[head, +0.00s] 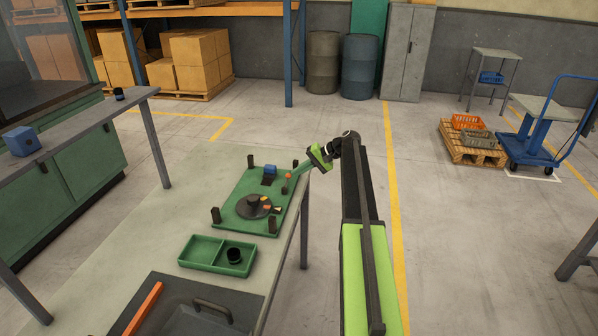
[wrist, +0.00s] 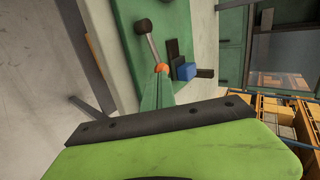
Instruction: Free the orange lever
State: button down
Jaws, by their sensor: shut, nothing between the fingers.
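The orange lever shows in the wrist view as an orange ball (wrist: 161,68) on a grey rod, with a dark round piece at the rod's other end. In the head view its orange end (head: 287,177) is small, at the right side of the green plate (head: 236,189). My gripper (head: 292,177) reaches in from the right, its teal fingers shut and empty. In the wrist view the fingertips (wrist: 158,78) lie right at the orange ball and partly overlap it. I cannot tell whether they touch it. A blue block (head: 269,170) sits on the plate close by.
Dark posts (head: 272,225) stand near the plate's corners. A dark disc (head: 253,206) with small orange pieces (head: 266,201) lies on the plate. A green tray (head: 203,251) holding a black cup (head: 234,255) is in front. The pale tabletop left of the plate is clear.

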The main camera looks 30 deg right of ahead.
jog(key=d+p+v, duration=0.1)
jog(key=p+v, duration=0.6)
jog(key=v, duration=0.6)
jog(key=shift+w+f, duration=0.15)
jog(key=shift+f, duration=0.05)
